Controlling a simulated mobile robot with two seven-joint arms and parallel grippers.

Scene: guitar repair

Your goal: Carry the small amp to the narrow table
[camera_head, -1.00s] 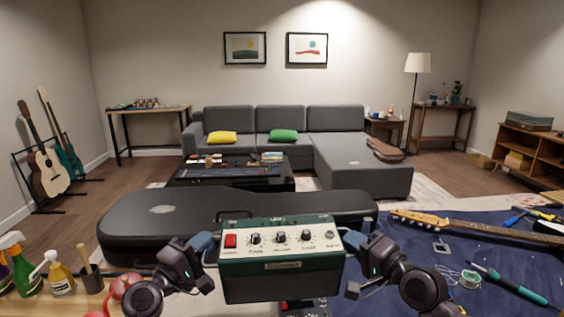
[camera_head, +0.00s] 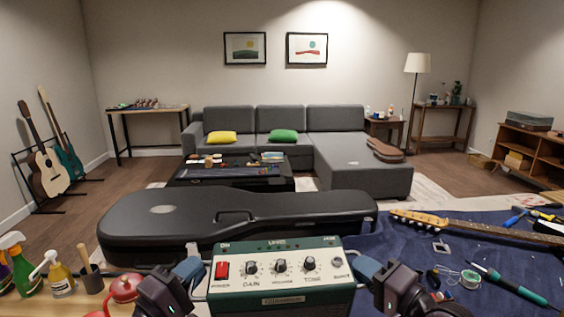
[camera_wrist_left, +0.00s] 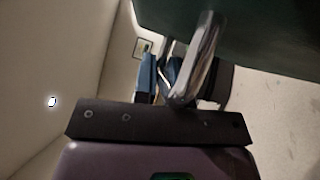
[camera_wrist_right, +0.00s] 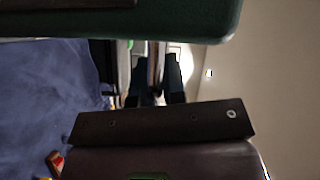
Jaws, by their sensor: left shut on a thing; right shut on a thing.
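The small amp (camera_head: 282,299), dark green with a cream control panel, is held upright between my two grippers in front of me, at the bottom of the head view. My left gripper (camera_head: 190,268) is shut at the amp's left end, and my right gripper (camera_head: 368,268) is shut at its right end. In the left wrist view the fingers close around a metal handle (camera_wrist_left: 197,65) beside the green casing. Two narrow tables stand by the back wall: one at left (camera_head: 148,110), one at right (camera_head: 446,108). I cannot tell which one is meant.
A black guitar case (camera_head: 225,222) lies just beyond the amp. The workbench has spray bottles (camera_head: 20,262) at left and a blue mat (camera_head: 430,225) with a guitar neck and tools at right. A low black table (camera_head: 235,181) and grey sofa (camera_head: 355,180) stand further back.

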